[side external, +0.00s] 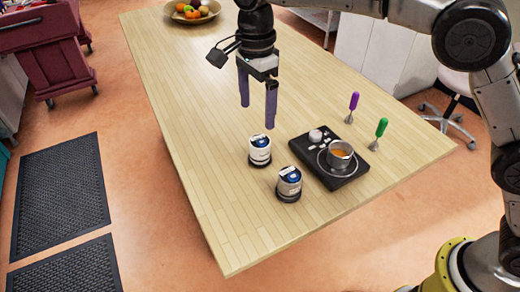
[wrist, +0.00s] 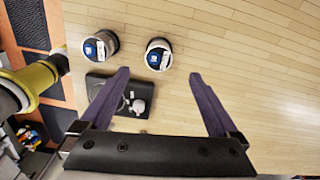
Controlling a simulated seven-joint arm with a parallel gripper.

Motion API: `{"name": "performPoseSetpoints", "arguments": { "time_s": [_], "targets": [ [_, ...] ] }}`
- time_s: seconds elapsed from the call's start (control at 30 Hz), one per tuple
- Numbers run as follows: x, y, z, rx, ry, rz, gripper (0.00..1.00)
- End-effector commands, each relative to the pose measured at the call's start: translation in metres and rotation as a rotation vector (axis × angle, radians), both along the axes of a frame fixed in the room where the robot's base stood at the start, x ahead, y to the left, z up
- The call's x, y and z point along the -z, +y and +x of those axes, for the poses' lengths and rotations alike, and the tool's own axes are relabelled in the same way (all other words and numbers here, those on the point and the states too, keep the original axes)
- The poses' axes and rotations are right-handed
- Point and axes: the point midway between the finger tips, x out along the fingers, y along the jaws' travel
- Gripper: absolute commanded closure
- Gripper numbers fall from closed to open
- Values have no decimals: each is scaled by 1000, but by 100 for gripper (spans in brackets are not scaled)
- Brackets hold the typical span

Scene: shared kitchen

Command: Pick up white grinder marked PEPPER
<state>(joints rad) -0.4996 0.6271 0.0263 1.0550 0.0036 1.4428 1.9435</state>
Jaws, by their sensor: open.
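Two similar white grinders with dark bases and blue tops stand upright on the wooden table. One grinder (side external: 260,151) is farther back, and the other grinder (side external: 289,185) is nearer the front edge. In the wrist view they appear as one grinder (wrist: 158,55) and another grinder (wrist: 100,46) to its left. Their lettering is too small to read, so I cannot tell which is marked PEPPER. My gripper (side external: 257,115) is open and empty above the table, with its purple fingers pointing down. It also shows in the wrist view (wrist: 163,95), fingers apart.
A black hot plate (side external: 335,180) with a small metal pot (side external: 340,155) is right of the grinders. A purple-handled tool (side external: 353,103) and a green-handled tool (side external: 380,129) stand behind it. A fruit bowl (side external: 192,14) is at the far end. The table's left side is clear.

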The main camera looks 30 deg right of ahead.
Motion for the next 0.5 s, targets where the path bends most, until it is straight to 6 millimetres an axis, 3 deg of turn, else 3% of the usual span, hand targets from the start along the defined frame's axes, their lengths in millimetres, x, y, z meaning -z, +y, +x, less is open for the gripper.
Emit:
{"name": "performPoseSetpoints", "arguments": {
  "time_s": [0.23, 0.5],
  "targets": [
    [47, -1, -1, 1, 3, -1, 4],
    [69, -2, -1, 1, 1, 0, 4]
  ]
}}
